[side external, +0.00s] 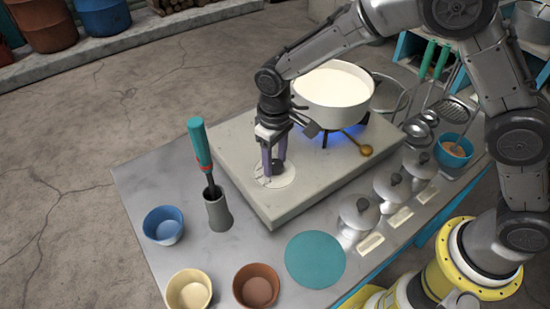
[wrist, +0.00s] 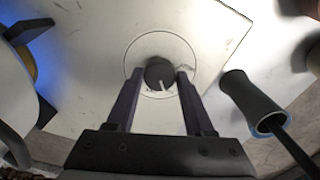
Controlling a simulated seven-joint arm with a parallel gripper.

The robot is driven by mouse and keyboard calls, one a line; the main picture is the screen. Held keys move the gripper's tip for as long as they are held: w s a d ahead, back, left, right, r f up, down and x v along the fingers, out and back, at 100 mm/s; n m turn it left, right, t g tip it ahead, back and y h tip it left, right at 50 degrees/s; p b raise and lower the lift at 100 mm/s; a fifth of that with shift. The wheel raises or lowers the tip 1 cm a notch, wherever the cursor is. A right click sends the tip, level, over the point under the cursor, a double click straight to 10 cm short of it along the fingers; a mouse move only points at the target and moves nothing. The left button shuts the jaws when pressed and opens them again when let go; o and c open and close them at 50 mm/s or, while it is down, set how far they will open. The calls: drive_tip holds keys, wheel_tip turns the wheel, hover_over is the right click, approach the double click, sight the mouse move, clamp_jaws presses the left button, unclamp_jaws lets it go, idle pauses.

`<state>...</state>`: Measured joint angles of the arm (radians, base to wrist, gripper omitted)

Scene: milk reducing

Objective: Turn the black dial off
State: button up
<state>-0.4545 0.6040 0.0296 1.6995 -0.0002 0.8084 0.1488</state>
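The black dial (wrist: 159,74) sits in the middle of a round white plate (wrist: 148,47) on the pale stove slab. A light pointer mark shows on the dial's lower edge. My gripper (wrist: 158,72) is open, its two purple-grey fingers reaching down on the left and right of the dial. Gaps to the dial look small, and I cannot tell whether either finger touches it. In the side view my gripper (side external: 272,168) points down over the round plate (side external: 285,182), and its fingers mostly hide the dial. Blue flame (side external: 345,140) burns under the white pot (side external: 334,90).
The pot of milk stands on the slab (side external: 225,150) close behind my gripper. A grey holder (side external: 218,212) with a teal-handled tool stands left of the slab. Small bowls, a teal disc (side external: 315,259) and several lidded jars line the front and right.

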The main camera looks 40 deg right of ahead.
clamp_jaws()
drive_tip(key=shift+m, duration=0.3)
drive_tip(key=m, duration=0.3)
drive_tip(key=shift+m, duration=2.2)
drive_tip(key=shift+r, duration=0.1)
drive_tip(key=o, duration=0.5)
unclamp_jaws()
drive_tip(key=shift+o, duration=0.2)
